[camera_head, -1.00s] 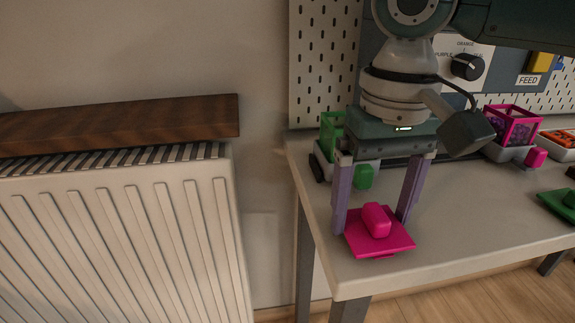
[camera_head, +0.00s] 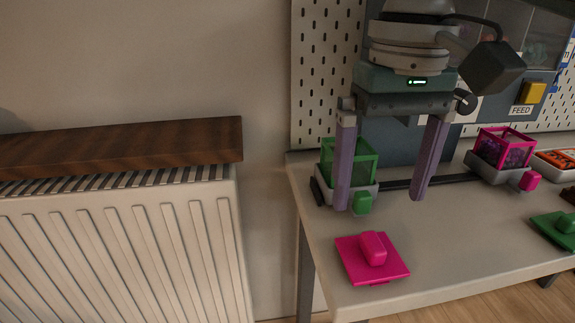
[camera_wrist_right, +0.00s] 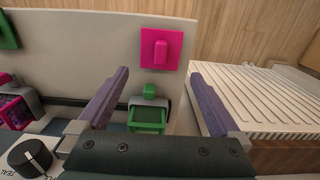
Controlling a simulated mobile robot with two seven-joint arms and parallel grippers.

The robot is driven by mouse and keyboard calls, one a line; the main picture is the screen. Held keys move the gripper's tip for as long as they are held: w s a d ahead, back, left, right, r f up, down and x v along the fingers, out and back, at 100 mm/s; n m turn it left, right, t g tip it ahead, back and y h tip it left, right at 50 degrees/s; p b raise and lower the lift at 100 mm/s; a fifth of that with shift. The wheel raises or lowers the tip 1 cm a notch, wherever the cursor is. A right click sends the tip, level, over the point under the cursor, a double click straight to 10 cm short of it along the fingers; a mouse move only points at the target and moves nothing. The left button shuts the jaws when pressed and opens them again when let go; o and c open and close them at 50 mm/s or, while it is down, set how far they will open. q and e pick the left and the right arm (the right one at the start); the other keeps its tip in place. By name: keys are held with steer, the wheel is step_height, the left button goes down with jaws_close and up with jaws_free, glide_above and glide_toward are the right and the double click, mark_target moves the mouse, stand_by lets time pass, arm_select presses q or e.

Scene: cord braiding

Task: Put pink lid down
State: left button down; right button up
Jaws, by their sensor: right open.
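The pink lid (camera_head: 372,262), a flat square plate with a raised block handle, lies on the table near its left front corner. It also shows in the right wrist view (camera_wrist_right: 161,48), flat on the table surface. My right gripper (camera_head: 381,204) is open and empty, above and behind the lid, with its two purple fingers apart and clear of it. In the right wrist view the fingers (camera_wrist_right: 158,82) frame a green bin between them. My left gripper is in neither view.
A green bin (camera_head: 350,160) stands behind my right gripper's fingers. A pink bin (camera_head: 503,152) and a green lid (camera_head: 556,226) are to the right. A pegboard (camera_head: 316,70) rises behind the table (camera_head: 455,240). A radiator (camera_head: 120,240) stands at the left.

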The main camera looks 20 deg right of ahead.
mark_target(370, 236)
steer(key=s+a+f+n+t+y, duration=0.1)
steer(key=s+a+f+n+y, duration=0.1)
steer(key=s+a+f+n, duration=0.3)
steer(key=s+a+f+n+t+y, duration=0.1)
steer(key=s+a, duration=0.2)
steer(key=a, duration=0.4)
steer(key=s+d+f+m+t+h, duration=0.1)
steer(key=s+d+f+h, duration=0.1)
steer(key=s+d, duration=0.6)
steer(key=shift+s+d+t+h+p, duration=0.3)
steer(key=shift+s+d+h+p, duration=0.1)
steer(key=shift+s, duration=0.1)
